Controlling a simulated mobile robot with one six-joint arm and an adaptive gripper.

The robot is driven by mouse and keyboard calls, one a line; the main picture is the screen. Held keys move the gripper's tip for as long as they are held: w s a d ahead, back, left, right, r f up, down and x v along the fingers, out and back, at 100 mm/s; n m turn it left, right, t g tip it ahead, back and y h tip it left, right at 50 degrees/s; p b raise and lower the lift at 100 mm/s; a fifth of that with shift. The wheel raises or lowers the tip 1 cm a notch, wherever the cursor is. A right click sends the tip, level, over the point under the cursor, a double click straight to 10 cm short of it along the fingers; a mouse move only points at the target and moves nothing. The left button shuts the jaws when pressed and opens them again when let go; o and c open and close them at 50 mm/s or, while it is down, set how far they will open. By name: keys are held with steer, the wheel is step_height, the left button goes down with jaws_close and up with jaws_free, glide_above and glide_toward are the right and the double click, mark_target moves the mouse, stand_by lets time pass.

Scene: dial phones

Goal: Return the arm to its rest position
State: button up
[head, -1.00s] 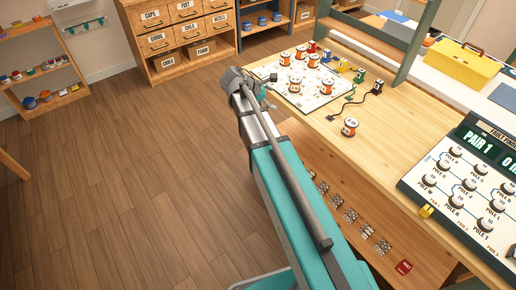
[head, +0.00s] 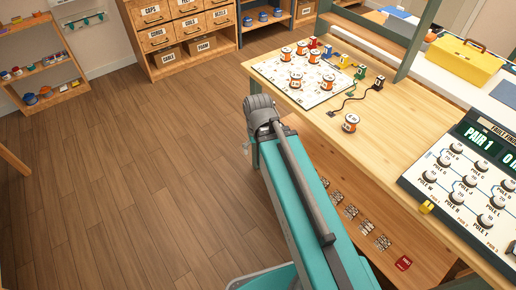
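My arm (head: 310,200), teal with a grey rod along it, reaches from the bottom right up to the near left edge of the wooden workbench (head: 405,120). Its grey far end (head: 262,115) is over the floor just off the bench's left corner. My gripper's fingers do not show, so whether it is open or shut cannot be seen.
On the bench are a white board (head: 310,80) with several orange-and-white spools, a lone spool (head: 350,123), a dark cable (head: 365,97), and a panel of round knobs (head: 465,185) reading "PAIR 1". A yellow toolbox (head: 465,62) stands behind. The wooden floor (head: 130,170) at left is clear.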

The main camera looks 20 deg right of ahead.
stand_by(0.3)
step_height(320, 180, up, 13)
steer(key=p, duration=1.2)
steer(key=shift+p, duration=0.4)
steer(key=shift+f, duration=0.15)
